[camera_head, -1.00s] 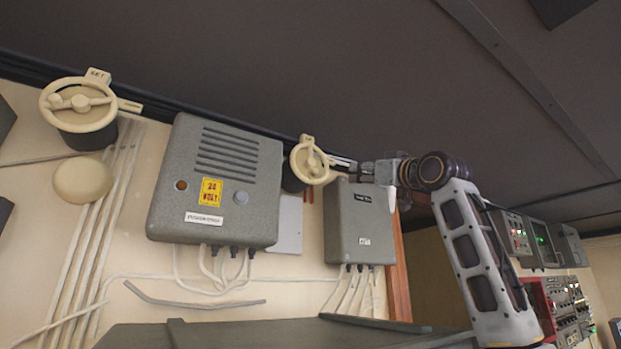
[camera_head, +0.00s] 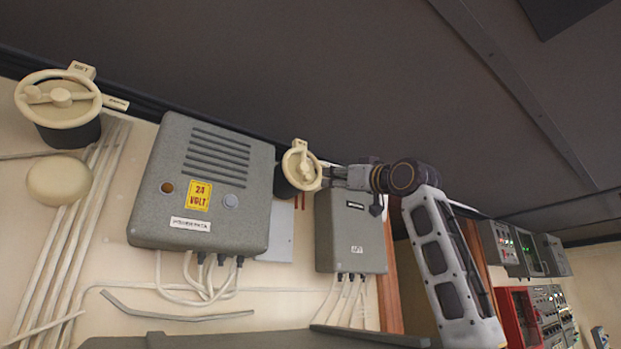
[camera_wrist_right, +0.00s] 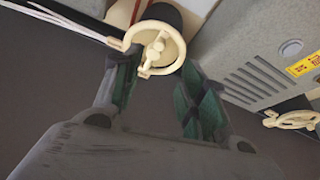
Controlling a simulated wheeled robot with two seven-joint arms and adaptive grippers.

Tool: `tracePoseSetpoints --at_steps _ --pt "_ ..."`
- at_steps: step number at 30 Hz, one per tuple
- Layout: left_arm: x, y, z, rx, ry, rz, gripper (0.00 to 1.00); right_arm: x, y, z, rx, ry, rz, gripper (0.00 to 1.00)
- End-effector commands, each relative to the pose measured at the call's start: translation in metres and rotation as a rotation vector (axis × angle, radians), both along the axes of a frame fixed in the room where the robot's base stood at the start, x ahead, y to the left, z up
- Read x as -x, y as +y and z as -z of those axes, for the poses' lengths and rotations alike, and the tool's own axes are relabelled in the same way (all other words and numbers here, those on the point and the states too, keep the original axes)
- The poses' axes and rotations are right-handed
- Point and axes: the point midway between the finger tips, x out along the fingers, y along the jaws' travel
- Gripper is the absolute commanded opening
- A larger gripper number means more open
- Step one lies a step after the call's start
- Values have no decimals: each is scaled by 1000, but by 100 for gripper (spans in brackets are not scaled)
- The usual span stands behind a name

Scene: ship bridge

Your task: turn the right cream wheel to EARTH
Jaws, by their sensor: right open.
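The right cream wheel (camera_head: 301,167) is mounted high on the wall between two grey boxes, close under the dark ceiling. It has a ring rim and a crossbar with a knob. My right gripper (camera_head: 328,177) comes in from the right, with its fingertips at the wheel's right edge. In the right wrist view the wheel (camera_wrist_right: 157,48) lies just beyond the two open fingers (camera_wrist_right: 160,88), and nothing is held between them. I cannot tell whether a fingertip touches the rim. The label by the wheel is too small to read. My left gripper is not in view.
Another cream wheel (camera_head: 58,97) is at the upper left, above a round cream dome (camera_head: 59,180). A smaller grey box (camera_head: 350,235) is just below my gripper. The ceiling is close above.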

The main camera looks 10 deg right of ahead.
Motion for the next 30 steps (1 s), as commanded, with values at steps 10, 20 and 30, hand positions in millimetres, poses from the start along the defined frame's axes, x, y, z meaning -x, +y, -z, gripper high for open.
tracePoseSetpoints --at_steps 10,20,30 --pt "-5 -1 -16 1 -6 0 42 -25 11 -13 -1 3 -1 42" --pt "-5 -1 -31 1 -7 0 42 -50 23 -25 0 1 -1 42" --pt "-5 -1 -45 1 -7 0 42 -73 33 -35 0 2 -1 42"
